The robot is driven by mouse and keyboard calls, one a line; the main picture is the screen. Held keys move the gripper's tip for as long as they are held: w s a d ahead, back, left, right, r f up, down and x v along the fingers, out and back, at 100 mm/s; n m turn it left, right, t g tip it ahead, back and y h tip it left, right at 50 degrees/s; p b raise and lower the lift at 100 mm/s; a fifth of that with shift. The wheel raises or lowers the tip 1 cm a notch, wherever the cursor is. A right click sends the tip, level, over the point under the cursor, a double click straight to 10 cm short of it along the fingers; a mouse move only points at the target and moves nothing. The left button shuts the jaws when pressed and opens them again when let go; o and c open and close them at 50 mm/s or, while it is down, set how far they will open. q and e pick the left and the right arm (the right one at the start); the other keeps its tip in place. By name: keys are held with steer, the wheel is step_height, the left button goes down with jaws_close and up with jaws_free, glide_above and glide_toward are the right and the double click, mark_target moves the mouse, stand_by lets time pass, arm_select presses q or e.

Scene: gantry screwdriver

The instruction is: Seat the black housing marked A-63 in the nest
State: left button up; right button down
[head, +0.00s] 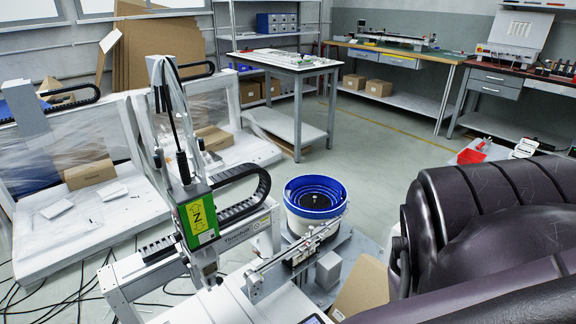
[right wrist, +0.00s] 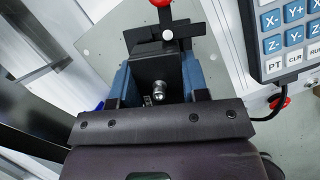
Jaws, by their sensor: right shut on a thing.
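In the right wrist view my right gripper (right wrist: 161,97) is shut on a black block-like piece (right wrist: 155,68), which I take to be the housing. No A-63 marking can be read on it. A bright metal pin or screw head stands out in front of the black piece. Whether the piece is seated or only above the nest cannot be told. In the head view my right arm fills the right side and its gripper is out of sight. My left gripper is in neither view.
A black clamp with a red knob (right wrist: 160,3) stands just beyond the piece. A keypad pendant (right wrist: 290,35) hangs close on the right. The head view shows the gantry's green screwdriver head (head: 198,215), a blue bowl feeder (head: 315,198) and workbenches behind.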

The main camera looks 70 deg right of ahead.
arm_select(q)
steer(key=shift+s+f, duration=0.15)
arm_select(e)
steer(key=shift+f, duration=0.2)
steer(key=c, duration=0.5)
jaws_free()
steer(key=shift+c, duration=0.2)
steer(key=shift+a+r, duration=0.1)
steer(key=shift+r, duration=0.2)
steer(key=p+v, duration=0.5)
steer(key=v, duration=0.4)
steer(key=shift+w+r, duration=0.1)
steer(key=shift+r, duration=0.25)
steer(key=shift+s+a+r+p, duration=0.1)
steer(key=shift+s+r+p, duration=0.2)
steer(key=shift+p, duration=0.1)
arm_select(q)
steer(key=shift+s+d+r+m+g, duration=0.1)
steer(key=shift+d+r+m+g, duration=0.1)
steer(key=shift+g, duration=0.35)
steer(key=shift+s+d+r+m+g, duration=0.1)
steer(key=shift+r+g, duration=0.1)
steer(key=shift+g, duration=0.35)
arm_select(e)
steer(key=shift+s+f, duration=0.1)
